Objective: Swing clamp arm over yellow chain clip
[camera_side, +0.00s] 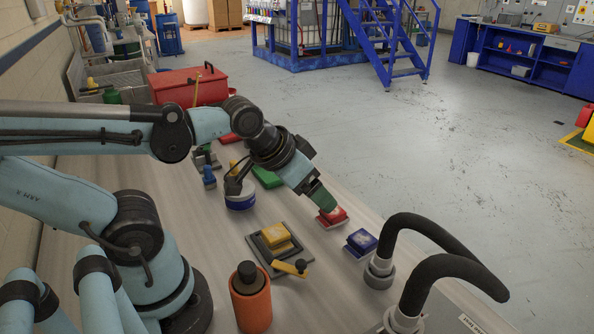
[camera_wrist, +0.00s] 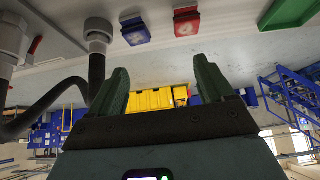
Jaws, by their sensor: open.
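The yellow chain clip (camera_side: 276,236) sits on a dark grey base plate (camera_side: 262,256) on the bench in the side view. A short yellow clamp arm (camera_side: 288,268) with a dark knob at its end lies at the plate's front corner, beside the clip and not over it. My gripper (camera_side: 324,203) is to the right of the clip, close above a red block (camera_side: 333,217); contact cannot be told. In the wrist view my gripper (camera_wrist: 162,85) has its two green fingers apart with nothing between them. The clip and clamp arm are not seen there.
A blue block (camera_side: 361,242) sits right of the clip; it also shows in the wrist view (camera_wrist: 135,31). An orange bottle (camera_side: 251,301) stands in front. Black bent hoses (camera_side: 433,233) rise at right. A red toolbox (camera_side: 190,85) and green tray (camera_side: 266,177) lie behind.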

